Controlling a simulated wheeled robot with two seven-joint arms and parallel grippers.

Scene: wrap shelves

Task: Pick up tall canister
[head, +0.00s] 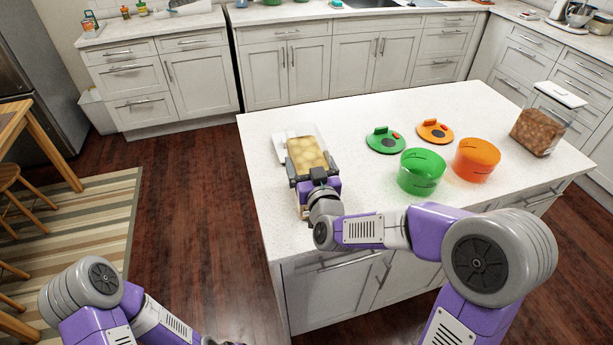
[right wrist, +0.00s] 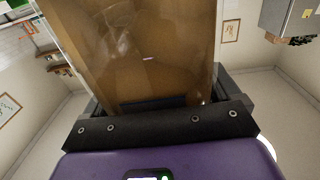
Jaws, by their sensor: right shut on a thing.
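My right gripper (head: 307,173) is shut on a clear canister (head: 306,151) with pale tan contents, above the left end of the white island. Pale, see-through parts show around its far end. In the right wrist view the canister (right wrist: 140,50) stands between the two dark fingers (right wrist: 160,110) and runs out of the top of the picture. Whether its base touches the counter is hard to tell. My left arm is low at the left of the head view; its gripper is at the bottom edge, mostly cut off.
On the island (head: 370,215) are a green bowl (head: 422,172), an orange bowl (head: 477,160), a green lid (head: 386,140), an orange lid (head: 435,131) and a clear container with brown contents (head: 537,132). The front left of the island top is bare.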

